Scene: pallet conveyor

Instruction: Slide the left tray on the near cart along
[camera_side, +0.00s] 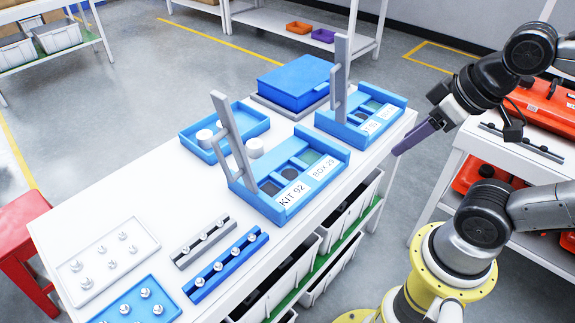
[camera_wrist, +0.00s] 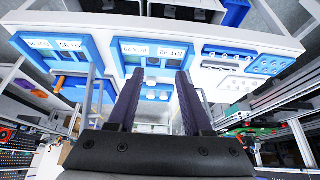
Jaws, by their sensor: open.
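The near cart (camera_side: 150,178) is a white table carrying two blue labelled trays, each with a tall grey upright handle. The left one (camera_side: 313,188), labelled KIT 92 and BOX 29, stands near the middle of the cart's front edge. It also shows in the wrist view (camera_wrist: 121,60), at upper centre. The right one (camera_side: 399,100) stands at the cart's right end; it is at upper left in the wrist view (camera_wrist: 30,52). My gripper (camera_side: 400,149), with dark purple fingers, is open and empty off the cart's right end, apart from both trays. It also shows in the wrist view (camera_wrist: 158,85).
A blue lidded box (camera_side: 295,80) and a shallow blue tray (camera_side: 187,137) with white round pieces stand behind. Bolt-holding trays, one white (camera_side: 82,255), and two bolt racks fill the left. A red stool (camera_side: 20,210) stands beyond. Another cart (camera_side: 525,160) is at right.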

